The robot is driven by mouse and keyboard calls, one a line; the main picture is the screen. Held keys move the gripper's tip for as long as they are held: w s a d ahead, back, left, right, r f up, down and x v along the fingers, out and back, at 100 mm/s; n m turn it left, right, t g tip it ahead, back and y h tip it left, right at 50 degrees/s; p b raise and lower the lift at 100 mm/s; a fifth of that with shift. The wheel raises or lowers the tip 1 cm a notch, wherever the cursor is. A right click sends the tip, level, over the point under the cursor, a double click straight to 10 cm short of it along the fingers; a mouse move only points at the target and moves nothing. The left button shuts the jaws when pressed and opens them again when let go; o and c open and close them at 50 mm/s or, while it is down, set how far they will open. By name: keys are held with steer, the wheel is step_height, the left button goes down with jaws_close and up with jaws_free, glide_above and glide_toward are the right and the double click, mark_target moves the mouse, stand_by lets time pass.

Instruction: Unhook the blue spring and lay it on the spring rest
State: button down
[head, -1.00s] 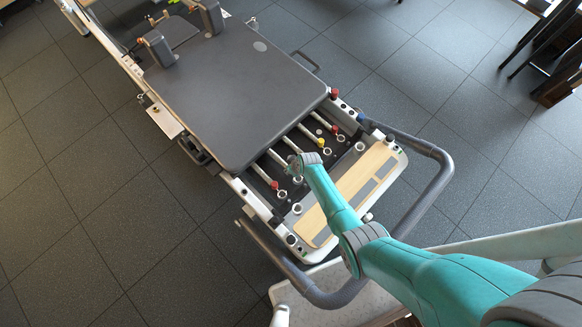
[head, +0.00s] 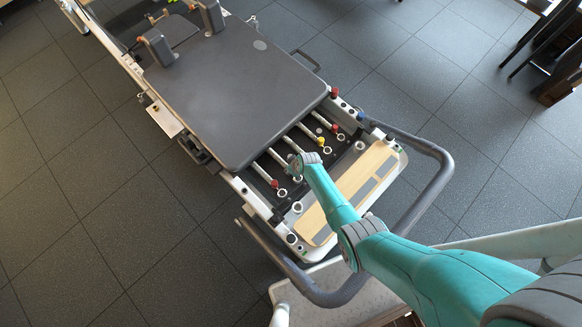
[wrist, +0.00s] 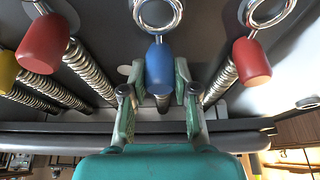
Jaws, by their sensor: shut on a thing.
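The blue spring's handle (wrist: 159,68) is between the two fingers of my gripper (wrist: 158,106) in the wrist view, with a metal ring (wrist: 157,12) at its upper end. Part of its coil shows between the fingers. My gripper is shut on it. I cannot tell whether its end is hooked or free. In the head view my gripper (head: 304,161) is over the spring row, just beyond the carriage's edge, and my arm hides the blue spring. I cannot clearly make out the spring rest.
Red springs stand either side in the wrist view, left (wrist: 43,44) and right (wrist: 251,60), with a yellow one (wrist: 7,70) at far left. The dark padded carriage (head: 235,90) lies beyond. A wooden board (head: 316,222) and a curved grey bar (head: 440,185) lie nearer.

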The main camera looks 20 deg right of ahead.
steer(key=shift+f, duration=0.25)
steer(key=shift+c, duration=2.4)
jaws_free()
steer(key=shift+r, duration=0.1)
steer(key=shift+r, duration=2.9)
steer(key=shift+s, duration=0.1)
